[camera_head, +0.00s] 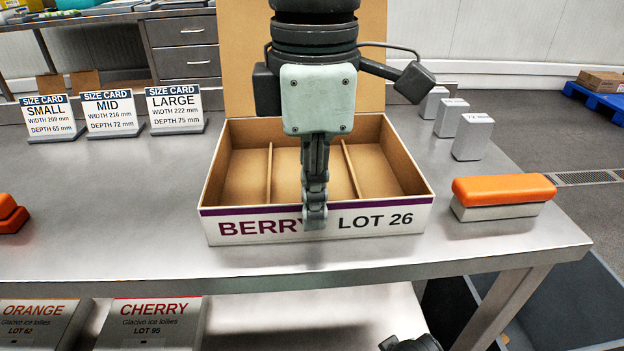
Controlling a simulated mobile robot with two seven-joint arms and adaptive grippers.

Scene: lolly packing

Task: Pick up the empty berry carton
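The berry carton (377,222) stands on the steel table with its tall brown back panel upright. Its white front reads BERRY, LOT 26, under a purple stripe. Dividers split the inside, and the compartments I can see are empty. My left gripper (315,217) points down over the carton, its fingertips in front of the front wall and covering part of the label. I see the fingers edge-on, so neither their opening nor any contact with the wall is clear. A dark piece at the bottom edge, likely my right gripper (411,344), is mostly cut off.
Size cards (111,113) stand at the left. An orange-topped block (503,191) lies right of the carton, with several small grey blocks (472,137) behind it. Another orange piece (9,215) is at the left edge. Cherry (150,325) and orange (42,327) cartons sit below the tabletop.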

